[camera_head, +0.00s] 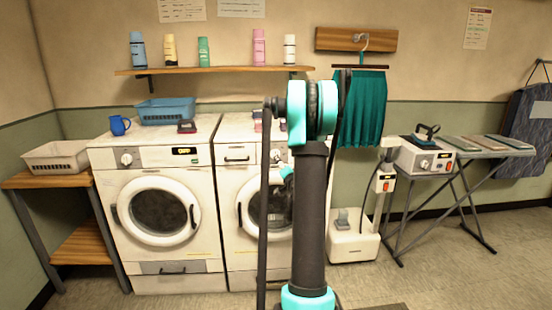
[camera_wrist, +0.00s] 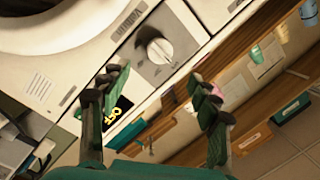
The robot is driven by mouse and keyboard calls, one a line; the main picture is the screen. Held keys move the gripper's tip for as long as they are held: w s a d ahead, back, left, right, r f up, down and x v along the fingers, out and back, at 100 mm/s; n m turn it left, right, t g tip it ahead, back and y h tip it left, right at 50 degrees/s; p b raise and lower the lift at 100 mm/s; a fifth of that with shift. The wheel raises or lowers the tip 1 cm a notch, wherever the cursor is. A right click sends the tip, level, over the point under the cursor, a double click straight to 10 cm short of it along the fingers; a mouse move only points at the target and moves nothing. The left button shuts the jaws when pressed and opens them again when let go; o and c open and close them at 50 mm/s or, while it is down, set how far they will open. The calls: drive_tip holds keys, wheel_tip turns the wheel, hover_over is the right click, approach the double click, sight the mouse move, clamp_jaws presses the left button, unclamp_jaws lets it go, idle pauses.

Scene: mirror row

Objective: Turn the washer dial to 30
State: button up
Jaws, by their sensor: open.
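In the wrist view a round pale dial (camera_wrist: 159,51) sits on a grey panel, with a dark display reading OFF (camera_wrist: 122,107) beside it. The numbers around the dial are too small to read. My gripper (camera_wrist: 158,80) is open and empty, its fingers spread to either side below the dial, apart from it. In the head view the left washer (camera_head: 160,252) shows a dial (camera_head: 127,159) and a lit display (camera_head: 185,150). The right washer (camera_head: 234,190) stands beside it, its panel partly hidden by my arm.
A shelf (camera_head: 215,70) with several bottles hangs above. An ironing board (camera_head: 484,149) is at right. The floor before the left washer is clear.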

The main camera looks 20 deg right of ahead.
drive_tip(key=w, duration=0.3)
drive_tip(key=w+d, duration=0.1)
drive_tip(key=w, duration=0.6)
drive_tip(key=shift+w+d, duration=0.1)
drive_tip(key=shift+d, duration=0.1)
drive_tip(key=shift+c, duration=0.5)
drive_tip(key=c, duration=1.1)
drive_tip(key=shift+o, duration=0.2)
drive_tip(key=m, duration=0.5)
drive_tip(key=shift+f+t, duration=0.1)
drive_tip(key=shift+t, duration=0.3)
drive_tip(key=shift+a+m+h, duration=0.1)
drive_tip(key=shift+m+h, duration=0.4)
drive_tip(key=shift+m, duration=2.1)
